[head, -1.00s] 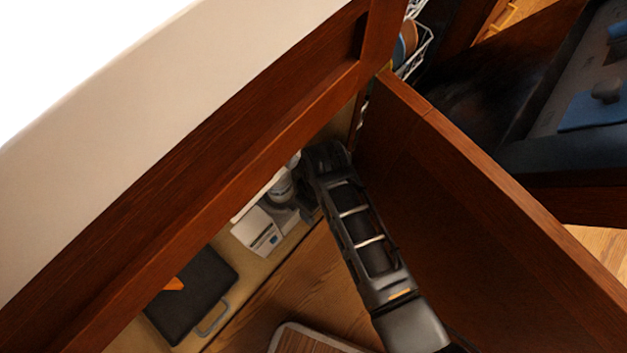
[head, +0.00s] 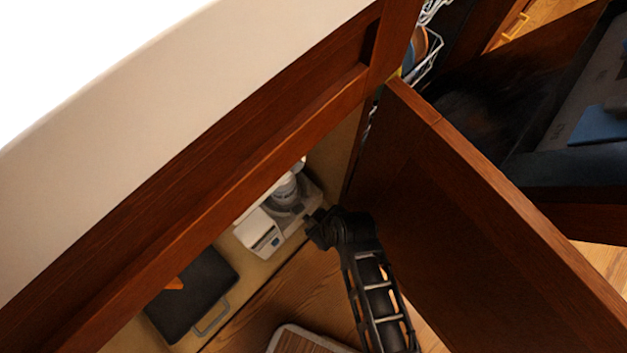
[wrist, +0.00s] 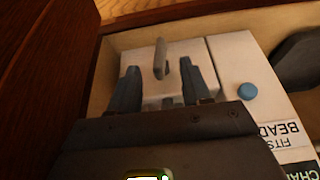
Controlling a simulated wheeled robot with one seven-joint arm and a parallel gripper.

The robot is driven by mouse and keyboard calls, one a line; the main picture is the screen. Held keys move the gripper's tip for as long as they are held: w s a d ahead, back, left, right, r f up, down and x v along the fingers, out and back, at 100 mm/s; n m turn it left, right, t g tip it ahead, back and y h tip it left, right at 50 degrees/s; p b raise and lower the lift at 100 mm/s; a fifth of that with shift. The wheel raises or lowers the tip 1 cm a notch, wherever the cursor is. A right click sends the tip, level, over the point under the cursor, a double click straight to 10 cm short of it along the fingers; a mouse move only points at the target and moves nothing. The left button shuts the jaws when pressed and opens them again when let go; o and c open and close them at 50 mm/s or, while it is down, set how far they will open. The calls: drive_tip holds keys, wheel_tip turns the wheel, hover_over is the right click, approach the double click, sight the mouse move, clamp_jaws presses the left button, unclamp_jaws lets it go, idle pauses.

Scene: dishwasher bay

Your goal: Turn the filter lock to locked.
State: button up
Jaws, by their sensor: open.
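The lock appears as a grey upright lever (wrist: 160,58) on a pale block in the wrist view. Its locked or unlocked setting is not readable. My gripper (wrist: 164,78) is open, with one dark finger on each side of the lever in the picture. The fingertips look apart from the lever, and I cannot tell how far short of it they are. In the head view my gripper (head: 318,228) is at the right side of the white unit (head: 259,232), in front of a pale cylinder (head: 285,188). The lever is not clear there.
The white unit has a blue button (wrist: 247,91) and upside-down printed labels. An open wooden door (head: 450,190) stands close to the right of my arm. A dark tray with a handle (head: 192,297) lies left of the unit. The cabinet's wooden front edge (head: 210,215) runs above.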

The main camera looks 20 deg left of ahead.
sight(309, 220)
drive_tip(key=b+x, duration=0.2)
drive_tip(key=x, duration=0.3)
clamp_jaws()
idle(0.4)
